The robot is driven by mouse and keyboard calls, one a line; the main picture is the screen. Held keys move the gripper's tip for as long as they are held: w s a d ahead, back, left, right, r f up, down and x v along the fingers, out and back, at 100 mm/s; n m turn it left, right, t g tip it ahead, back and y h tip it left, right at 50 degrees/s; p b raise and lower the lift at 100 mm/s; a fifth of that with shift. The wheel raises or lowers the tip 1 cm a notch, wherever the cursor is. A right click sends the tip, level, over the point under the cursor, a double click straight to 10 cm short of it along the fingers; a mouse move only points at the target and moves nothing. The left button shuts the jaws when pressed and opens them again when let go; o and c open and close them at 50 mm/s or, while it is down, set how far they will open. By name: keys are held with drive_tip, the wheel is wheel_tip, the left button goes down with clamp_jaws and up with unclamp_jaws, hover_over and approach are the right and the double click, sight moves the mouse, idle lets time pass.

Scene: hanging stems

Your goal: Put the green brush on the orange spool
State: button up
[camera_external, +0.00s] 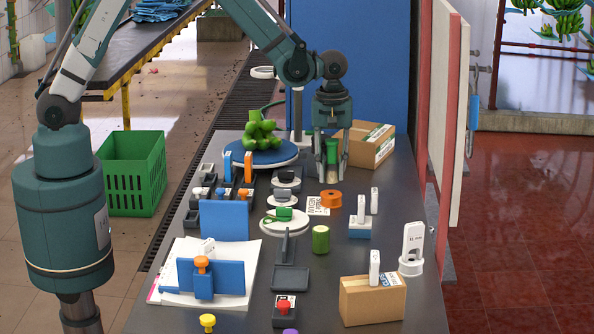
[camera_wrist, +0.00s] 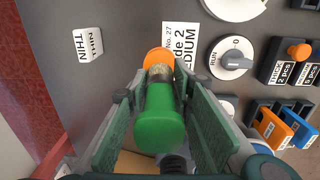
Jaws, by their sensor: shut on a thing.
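The green brush (camera_external: 332,152) is upright between the fingers of my gripper (camera_external: 332,174), with its green handle up and its pale lower end down. In the wrist view my gripper (camera_wrist: 159,98) is shut on the brush (camera_wrist: 160,122), with a finger on each side. The orange spool (camera_external: 331,199) stands on the dark table, just below and in front of the brush in the external view. In the wrist view the spool (camera_wrist: 157,58) is partly hidden behind the brush's lower end. The exact gap between them cannot be told.
A cardboard box (camera_external: 370,147) stands behind right of my gripper. A green cylinder (camera_external: 320,239) stands in front of the spool. A white and blue block (camera_external: 362,228) is to its right. A blue disc (camera_external: 276,158) with green bananas is at left. A printed label lies beside the spool.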

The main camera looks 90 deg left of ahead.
sight(332, 140)
drive_tip(key=shift+f, duration=1.85)
drive_tip(key=shift+f, duration=0.15)
drive_tip(key=o, duration=0.9)
drive_tip(key=shift+r, duration=0.2)
drive_tip(key=shift+r, duration=6)
